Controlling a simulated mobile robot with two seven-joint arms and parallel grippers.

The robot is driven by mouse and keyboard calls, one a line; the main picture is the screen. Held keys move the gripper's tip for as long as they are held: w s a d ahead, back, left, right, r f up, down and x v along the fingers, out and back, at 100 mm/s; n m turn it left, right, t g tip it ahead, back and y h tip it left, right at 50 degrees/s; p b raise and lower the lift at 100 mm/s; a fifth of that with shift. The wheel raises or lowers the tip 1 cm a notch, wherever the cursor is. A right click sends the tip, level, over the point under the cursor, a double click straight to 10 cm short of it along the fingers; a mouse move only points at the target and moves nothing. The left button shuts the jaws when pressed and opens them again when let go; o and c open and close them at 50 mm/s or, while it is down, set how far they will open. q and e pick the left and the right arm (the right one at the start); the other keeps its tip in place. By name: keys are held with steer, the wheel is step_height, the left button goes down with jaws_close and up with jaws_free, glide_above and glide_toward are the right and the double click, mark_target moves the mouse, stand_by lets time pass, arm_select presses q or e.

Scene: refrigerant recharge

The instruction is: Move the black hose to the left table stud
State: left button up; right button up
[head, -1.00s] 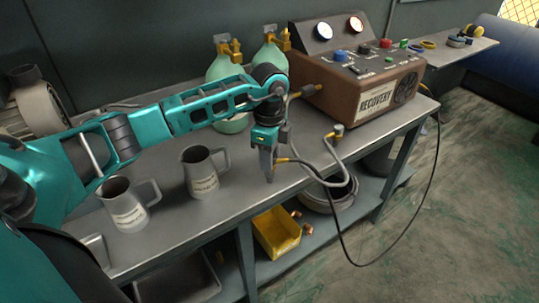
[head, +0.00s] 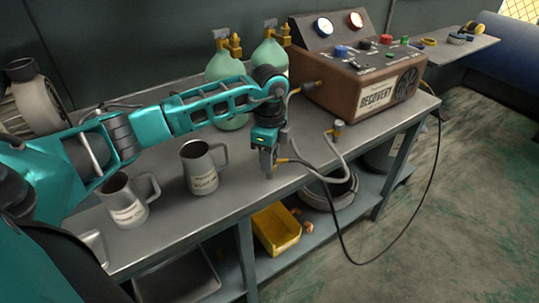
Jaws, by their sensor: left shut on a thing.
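The black hose (head: 432,185) hangs from the right end of the workbench in a long loop and rises again in front of the bench edge towards my left gripper. My left gripper (head: 268,170) points down at the front edge of the bench, shut on a brass hose end (head: 282,161). A grey hose also curves close by, so which hose this end belongs to is hard to tell. I cannot make out a left table stud. My right gripper is out of view.
The recovery machine (head: 345,95) stands at the back right of the bench (head: 230,205). Two green cylinders (head: 225,68) stand behind my left arm. Two metal mugs (head: 200,170) stand left of the gripper. A yellow bin (head: 278,230) sits on the lower shelf.

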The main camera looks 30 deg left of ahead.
arm_select(q)
steer(key=o, duration=1.1)
